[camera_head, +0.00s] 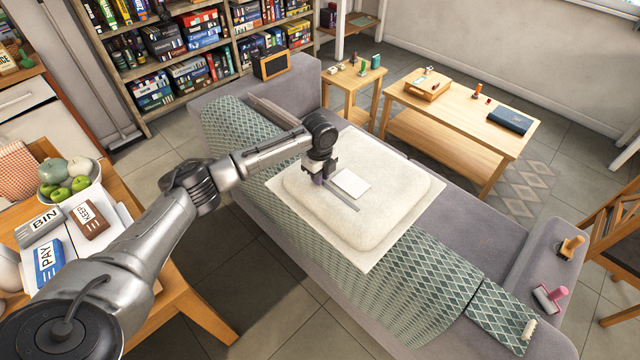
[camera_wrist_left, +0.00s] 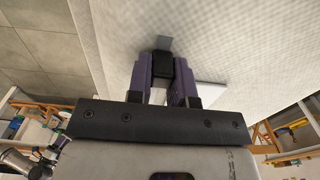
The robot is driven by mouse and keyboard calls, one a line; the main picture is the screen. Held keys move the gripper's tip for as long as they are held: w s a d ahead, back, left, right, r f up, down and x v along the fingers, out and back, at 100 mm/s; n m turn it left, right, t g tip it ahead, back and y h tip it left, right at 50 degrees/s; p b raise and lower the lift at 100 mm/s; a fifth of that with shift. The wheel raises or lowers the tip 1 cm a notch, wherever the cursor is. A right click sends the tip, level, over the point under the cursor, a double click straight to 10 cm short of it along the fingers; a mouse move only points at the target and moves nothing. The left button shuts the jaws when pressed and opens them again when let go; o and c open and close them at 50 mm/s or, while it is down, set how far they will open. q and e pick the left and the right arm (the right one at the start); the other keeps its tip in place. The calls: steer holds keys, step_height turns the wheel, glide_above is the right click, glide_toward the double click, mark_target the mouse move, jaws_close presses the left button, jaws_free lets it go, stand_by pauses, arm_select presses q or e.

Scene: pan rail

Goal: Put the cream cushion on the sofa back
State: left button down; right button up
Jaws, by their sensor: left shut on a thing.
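The cream cushion (camera_head: 395,205) is a wide, puffy square with a flat border, above the middle of the grey sofa (camera_head: 440,290). It overlaps the green patterned throw (camera_head: 405,290) and hides part of the sofa; I cannot tell whether it rests there or hangs just above. My right gripper is out of view.
A small white square (camera_head: 350,183) lies on the cushion. A wooden coffee table (camera_head: 455,125) and side table (camera_head: 354,80) stand beyond the sofa. Bookshelves (camera_head: 180,60) are behind. A table with a fruit bowl (camera_head: 75,180) is at left. Stamp-like tools (camera_head: 550,297) sit on the right armrest.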

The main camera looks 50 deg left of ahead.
arm_select(q)
steer(key=shift+f, duration=1.95)
steer(key=c, duration=1)
jaws_free()
step_height(320, 180, up, 11)
steer(key=shift+f, duration=0.2)
steer(key=shift+r, duration=0.7)
